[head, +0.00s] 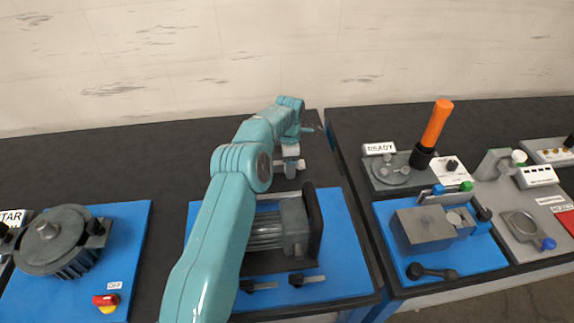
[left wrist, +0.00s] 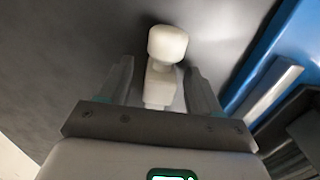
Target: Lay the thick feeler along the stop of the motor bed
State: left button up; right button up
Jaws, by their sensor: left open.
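My left gripper (head: 290,168) is just behind the blue motor board, over the dark bench top. In the left wrist view its two fingers (left wrist: 160,90) are apart, on either side of a pale piece with a rounded knob (left wrist: 166,45). This may be the thick feeler; its far parts are hidden and I cannot tell whether the fingers touch it. The motor bed carries a grey finned motor (head: 268,235) with a dark disc (head: 313,225) at its right end. My left arm covers the bed's left part. I cannot make out the stop clearly. My right gripper is not in view.
Two black-handled pieces with grey bars (head: 308,279) are at the front of the blue board (head: 345,255). A right bench holds a grey block (head: 423,228), an orange handle (head: 437,122) and a READY sign (head: 380,148). Another blue board (head: 125,240) stands left. The dark bench behind is bare.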

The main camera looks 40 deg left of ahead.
pick_arm(q)
jog(key=shift+w+d, duration=0.1)
grip_shut()
jog(key=shift+w+r, duration=0.1)
jog(key=shift+r, duration=0.5)
notch_tip(320, 180, up, 8)
jog(key=shift+r, duration=0.1)
notch_tip(320, 180, up, 9)
jog(key=p, duration=0.7)
jog(key=s+d+f+b, duration=0.2)
jog(key=d+f+b, duration=0.1)
jog(key=d, duration=0.5)
jog(key=s+d+f+t+h+b, duration=0.1)
jog(key=s+d+f+b, duration=0.1)
jog(key=d+f+b, duration=0.2)
jog(key=d+b, duration=0.2)
jog(key=d, duration=0.1)
jog(key=shift+d, duration=0.4)
